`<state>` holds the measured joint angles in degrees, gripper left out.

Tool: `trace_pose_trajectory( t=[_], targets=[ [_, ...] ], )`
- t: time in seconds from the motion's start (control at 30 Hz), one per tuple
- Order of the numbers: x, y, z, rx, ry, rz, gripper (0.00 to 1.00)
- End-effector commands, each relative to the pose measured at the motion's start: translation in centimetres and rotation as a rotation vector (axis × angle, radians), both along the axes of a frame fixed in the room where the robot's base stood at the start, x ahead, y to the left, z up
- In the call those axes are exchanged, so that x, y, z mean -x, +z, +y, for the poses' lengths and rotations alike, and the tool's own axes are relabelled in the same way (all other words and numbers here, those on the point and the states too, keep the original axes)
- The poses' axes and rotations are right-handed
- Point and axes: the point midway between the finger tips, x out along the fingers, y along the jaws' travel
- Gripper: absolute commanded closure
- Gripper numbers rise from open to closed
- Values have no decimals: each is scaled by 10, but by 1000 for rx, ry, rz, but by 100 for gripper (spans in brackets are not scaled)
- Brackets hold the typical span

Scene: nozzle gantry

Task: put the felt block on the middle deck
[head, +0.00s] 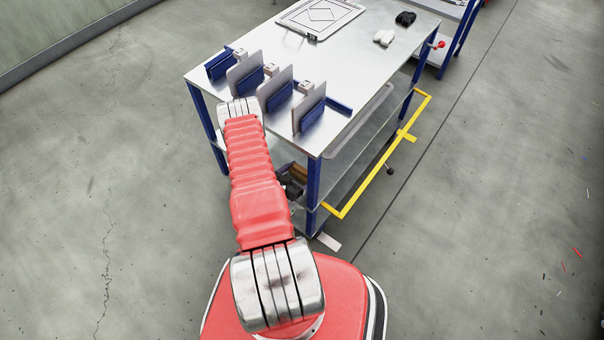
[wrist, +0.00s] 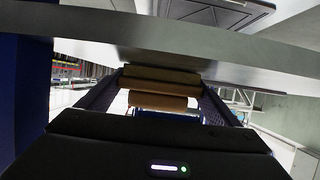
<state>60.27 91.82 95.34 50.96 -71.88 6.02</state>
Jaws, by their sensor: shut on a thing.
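The felt block is a tan-brown block (wrist: 160,78) between the two dark fingers of my gripper (wrist: 163,88) in the wrist view. My gripper is shut on it. In the head view my gripper (head: 292,185) is at the near end of the blue-legged steel cart, below its top deck (head: 350,65). A bit of brown shows beside it there. The middle deck (head: 338,178) is the shelf under the top, partly hidden by the top and my arm. In the wrist view the top deck's edge (wrist: 200,42) crosses above the block. I cannot tell whether the block touches a deck.
Blue corner posts stand close by, one at the near corner (head: 314,182). Upright plates with blue holders (head: 310,110) line the near end of the top. A yellow rail frame (head: 375,170) juts from the right side. The floor left of the cart is clear.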

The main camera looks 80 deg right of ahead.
Motion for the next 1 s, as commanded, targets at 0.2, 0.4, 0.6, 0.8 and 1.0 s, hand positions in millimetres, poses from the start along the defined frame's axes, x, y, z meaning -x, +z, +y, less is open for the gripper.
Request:
trace_pose_trajectory(
  t=[0.2, 0.4, 0.6, 0.8, 1.0],
  targets=[
    [0, -2, 0, 0, 0, 0, 13],
    [0, -2, 0, 0, 0, 0, 0],
    [0, -2, 0, 0, 0, 0, 0],
    [-3, 2, 4, 0, 1, 0, 0],
    [-13, 12, 26, -2, 4, 1, 0]
  ],
)
